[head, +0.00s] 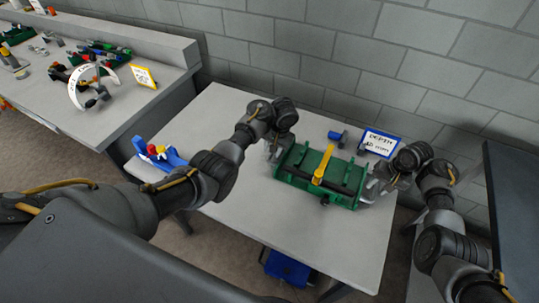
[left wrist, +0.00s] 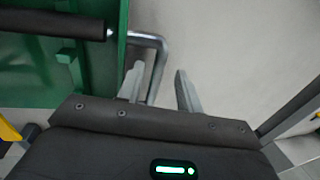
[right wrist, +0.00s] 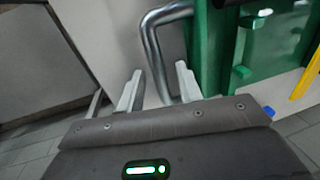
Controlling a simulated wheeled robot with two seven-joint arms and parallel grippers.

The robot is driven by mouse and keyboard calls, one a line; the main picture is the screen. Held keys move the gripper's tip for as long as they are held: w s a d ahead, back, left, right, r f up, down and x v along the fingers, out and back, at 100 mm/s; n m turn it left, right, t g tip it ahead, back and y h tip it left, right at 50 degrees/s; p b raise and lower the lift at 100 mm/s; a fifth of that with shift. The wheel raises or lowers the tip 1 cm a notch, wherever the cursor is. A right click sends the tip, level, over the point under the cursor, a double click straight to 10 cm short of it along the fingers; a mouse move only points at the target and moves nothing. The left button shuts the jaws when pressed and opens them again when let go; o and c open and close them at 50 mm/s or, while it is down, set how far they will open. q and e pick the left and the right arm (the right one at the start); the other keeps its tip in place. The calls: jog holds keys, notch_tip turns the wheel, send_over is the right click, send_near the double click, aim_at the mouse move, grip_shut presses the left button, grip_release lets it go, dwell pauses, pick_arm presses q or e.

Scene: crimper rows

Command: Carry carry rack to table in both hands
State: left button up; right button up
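The green carry rack (head: 290,172) is on the light grey table (head: 230,225), with a dark bar along it and a yellow piece (head: 322,166) across its middle. My left gripper (head: 274,150) is at the rack's left end. In the left wrist view, its fingers (left wrist: 160,88) are apart, with the bent metal handle (left wrist: 161,58) between them. My right gripper (head: 374,184) is at the right end. In the right wrist view, its fingers (right wrist: 158,85) are apart, with the other metal handle (right wrist: 152,45) between them. Neither pair looks closed on its handle.
A blue holder (head: 172,160) with red and yellow pieces stands at the table's left edge. A small blue object (head: 337,136) and a blue-framed sign (head: 380,143) stand behind the rack. A cluttered bench (head: 140,88) is at the left. The table's front is clear.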

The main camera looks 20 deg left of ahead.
pick_arm(q)
notch_tip(320, 180, up, 10)
jog(key=d, duration=0.1)
jog(key=shift+s+d+f, duration=0.2)
jog(key=shift+d+f, duration=0.05)
jog(key=shift+d, duration=0.15)
jog(key=shift+d, duration=0.1)
pick_arm(e)
jog(key=shift+r, duration=0.1)
notch_tip(320, 180, up, 7)
jog(key=d, duration=0.1)
jog(key=shift+d, duration=0.25)
jog(key=shift+s+r, duration=0.1)
